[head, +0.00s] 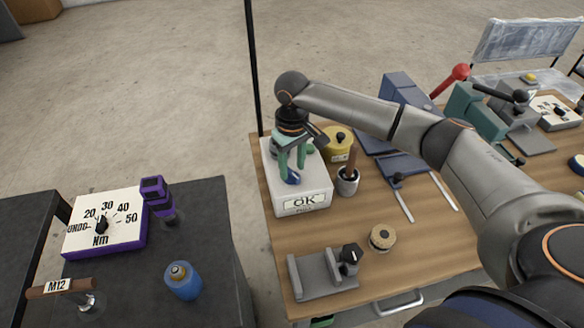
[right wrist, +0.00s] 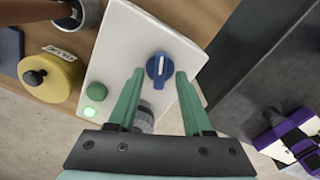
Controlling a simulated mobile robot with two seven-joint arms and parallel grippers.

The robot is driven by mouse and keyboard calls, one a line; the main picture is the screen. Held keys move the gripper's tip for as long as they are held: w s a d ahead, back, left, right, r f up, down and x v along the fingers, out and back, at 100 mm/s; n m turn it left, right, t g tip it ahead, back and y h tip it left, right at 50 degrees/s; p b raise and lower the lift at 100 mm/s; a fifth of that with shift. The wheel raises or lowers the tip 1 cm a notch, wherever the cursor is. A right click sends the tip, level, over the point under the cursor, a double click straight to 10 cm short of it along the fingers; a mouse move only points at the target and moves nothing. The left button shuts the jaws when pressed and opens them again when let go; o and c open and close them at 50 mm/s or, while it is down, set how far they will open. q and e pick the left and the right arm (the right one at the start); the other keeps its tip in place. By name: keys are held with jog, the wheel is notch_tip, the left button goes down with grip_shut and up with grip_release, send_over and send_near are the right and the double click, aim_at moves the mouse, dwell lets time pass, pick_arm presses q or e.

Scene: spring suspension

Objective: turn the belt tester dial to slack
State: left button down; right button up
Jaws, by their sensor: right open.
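Whether the tips reach down to the dial's depth is unclear. My left gripper is not in view.
A yellow canister (head: 336,144) and a grey cup with a wooden handle (head: 348,181) stand close to the tester's right side. A grey bracket (head: 322,275) lies in front. A dark cart (head: 205,230) with a torque dial box (head: 105,225) stands left, across a gap.

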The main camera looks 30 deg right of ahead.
jog(key=shift+f, duration=0.8)
jog(key=shift+c, duration=0.4)
grip_shut()
